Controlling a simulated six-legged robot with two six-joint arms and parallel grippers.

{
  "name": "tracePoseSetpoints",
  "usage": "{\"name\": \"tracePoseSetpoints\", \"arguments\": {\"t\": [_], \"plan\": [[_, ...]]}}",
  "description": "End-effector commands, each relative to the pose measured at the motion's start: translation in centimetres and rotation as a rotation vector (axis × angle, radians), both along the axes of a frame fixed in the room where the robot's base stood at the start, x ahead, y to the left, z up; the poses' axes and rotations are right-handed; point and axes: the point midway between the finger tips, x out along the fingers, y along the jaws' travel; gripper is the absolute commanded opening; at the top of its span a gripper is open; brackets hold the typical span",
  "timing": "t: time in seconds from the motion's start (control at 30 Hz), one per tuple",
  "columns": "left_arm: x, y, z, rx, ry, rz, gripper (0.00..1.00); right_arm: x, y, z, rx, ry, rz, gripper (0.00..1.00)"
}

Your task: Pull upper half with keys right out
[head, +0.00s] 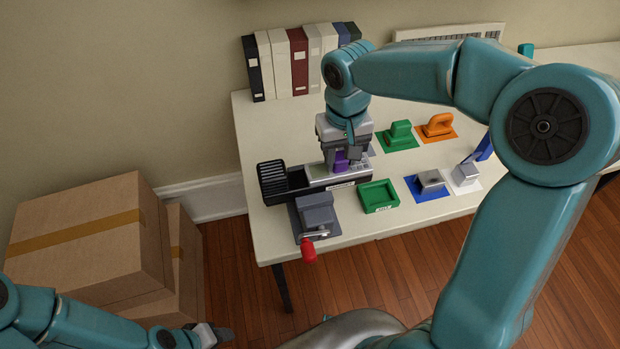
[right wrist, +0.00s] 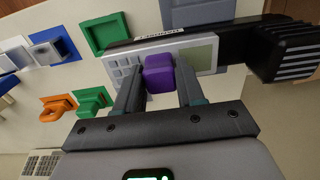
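A handheld lies on the table under my right gripper. Its light grey upper half with keys and a screen (head: 322,172) also shows in the right wrist view (right wrist: 192,53). Its black part with a ribbed end (head: 272,180) lies to the left, and in the right wrist view (right wrist: 290,50) to the right. A purple block (right wrist: 159,74) stands on the keyed half. My right gripper (head: 342,158) points down, its two fingers on either side of the block, seemingly with narrow gaps. My left gripper (head: 214,334) is low at the bottom edge, clear of the table; its opening is unclear.
A grey fixture with a red-knobbed crank (head: 316,212) and a green tray (head: 378,196) stand in front of the handheld. Several coloured blocks on mats, including an orange one (head: 438,127), lie to the right. Binders (head: 299,62) line the back. Cardboard boxes (head: 92,240) stand left.

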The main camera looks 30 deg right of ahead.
Motion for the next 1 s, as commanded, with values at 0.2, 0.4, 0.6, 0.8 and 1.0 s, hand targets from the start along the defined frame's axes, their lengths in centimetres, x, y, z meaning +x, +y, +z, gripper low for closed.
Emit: {"name": "tracePoseSetpoints", "arguments": {"t": [0.2, 0.4, 0.6, 0.8, 1.0], "plan": [[0.0, 0.0, 0.0, 0.0, 0.0, 0.0, 0.47, 0.0, 0.0, 0.0, 0.0, -0.002, 0.0, 0.0], [0.0, 0.0, 0.1, 0.0, 0.0, 0.0, 0.47, 0.1, 0.0, 0.1, 0.0, -0.002, 0.0, 0.0], [0.0, 0.0, 0.4, 0.0, 0.0, 0.0, 0.47, 0.1, 0.0, 0.5, -0.001, -0.004, 0.0, 0.0], [0.0, 0.0, 0.7, 0.0, 0.0, 0.0, 0.47, 0.1, -0.1, 0.9, -0.001, -0.006, 0.0, 0.0], [0.0, 0.0, 1.0, 0.0, 0.0, 0.0, 0.47, 0.1, 0.0, 1.2, -0.001, -0.004, 0.0, 0.0]]}}
